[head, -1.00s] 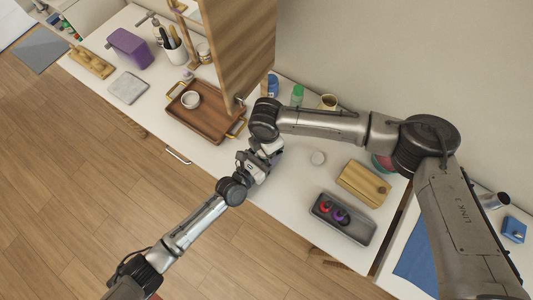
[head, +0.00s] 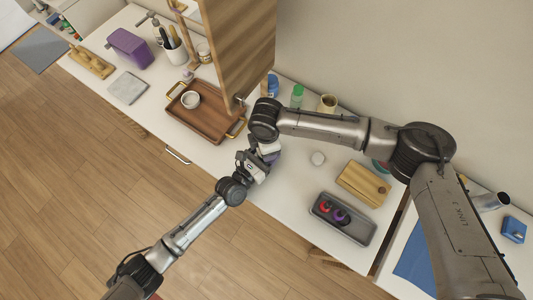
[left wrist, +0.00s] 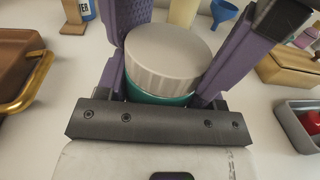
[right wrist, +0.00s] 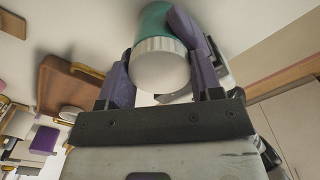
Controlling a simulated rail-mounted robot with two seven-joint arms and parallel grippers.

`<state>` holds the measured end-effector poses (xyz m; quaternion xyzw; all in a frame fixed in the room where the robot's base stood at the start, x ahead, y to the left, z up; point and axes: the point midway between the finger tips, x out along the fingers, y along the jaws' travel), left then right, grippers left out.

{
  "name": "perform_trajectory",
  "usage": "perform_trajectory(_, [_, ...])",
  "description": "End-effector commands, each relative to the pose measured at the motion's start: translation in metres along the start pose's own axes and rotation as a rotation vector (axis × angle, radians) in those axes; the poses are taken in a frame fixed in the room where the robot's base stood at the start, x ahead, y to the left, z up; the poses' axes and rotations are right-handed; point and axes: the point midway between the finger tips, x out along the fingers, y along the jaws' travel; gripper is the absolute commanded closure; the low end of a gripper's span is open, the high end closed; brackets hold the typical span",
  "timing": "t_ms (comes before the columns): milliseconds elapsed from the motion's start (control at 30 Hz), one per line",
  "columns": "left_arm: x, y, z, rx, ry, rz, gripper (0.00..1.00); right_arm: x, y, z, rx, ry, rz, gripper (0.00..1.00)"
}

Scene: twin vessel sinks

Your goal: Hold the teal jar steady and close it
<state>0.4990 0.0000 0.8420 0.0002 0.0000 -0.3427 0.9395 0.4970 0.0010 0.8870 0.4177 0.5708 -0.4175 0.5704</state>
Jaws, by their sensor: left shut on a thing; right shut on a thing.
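The teal jar (left wrist: 160,98) stands between purple fingers in the left wrist view, its ribbed pale grey lid (left wrist: 168,58) on top. In the right wrist view the lid (right wrist: 160,66) faces the camera, with the teal body (right wrist: 154,20) behind it. My right gripper (head: 268,153) is shut on the lid from above. My left gripper (head: 257,166) is shut on the jar from the side, below the lid. The lid touches the jar and looks level; whether its thread is fully engaged cannot be seen. The grippers hide the jar in the head view.
A brown tray (head: 205,123) with a white cup lies left of the grippers. A wooden cabinet side (head: 240,50) rises behind.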

Motion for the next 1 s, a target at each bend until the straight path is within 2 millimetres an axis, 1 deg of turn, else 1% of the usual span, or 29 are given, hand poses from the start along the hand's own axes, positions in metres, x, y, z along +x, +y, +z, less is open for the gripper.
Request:
perform_trajectory(167, [0.000, -0.002, 0.000, 0.000, 0.000, -0.003, 1.00, -0.001, 0.001, 0.000, -0.001, 0.000, 0.003, 0.69])
perform_trajectory(200, [0.000, -0.002, 0.000, -0.001, 0.000, -0.003, 1.00, -0.001, 0.001, 0.000, -0.001, 0.000, 0.004, 0.39])
perform_trajectory(433, [0.000, -0.002, 0.000, -0.001, 0.000, -0.002, 1.00, 0.000, 0.001, 0.000, -0.003, 0.000, 0.002, 0.17])
perform_trajectory(467, [0.000, -0.001, 0.000, -0.001, 0.000, -0.002, 1.00, 0.000, 0.000, 0.000, -0.003, 0.000, 0.001, 0.15])
perform_trajectory(767, [0.000, 0.001, 0.000, 0.000, 0.000, 0.001, 1.00, -0.001, -0.001, -0.001, -0.006, 0.001, -0.003, 0.15])
perform_trajectory(867, [0.000, 0.001, 0.000, 0.000, 0.000, 0.002, 1.00, -0.007, -0.001, -0.001, -0.007, 0.002, -0.003, 0.15])
perform_trajectory(1000, [0.000, 0.001, 0.000, 0.001, 0.001, 0.001, 1.00, -0.022, -0.001, -0.002, -0.008, 0.003, -0.001, 0.15])
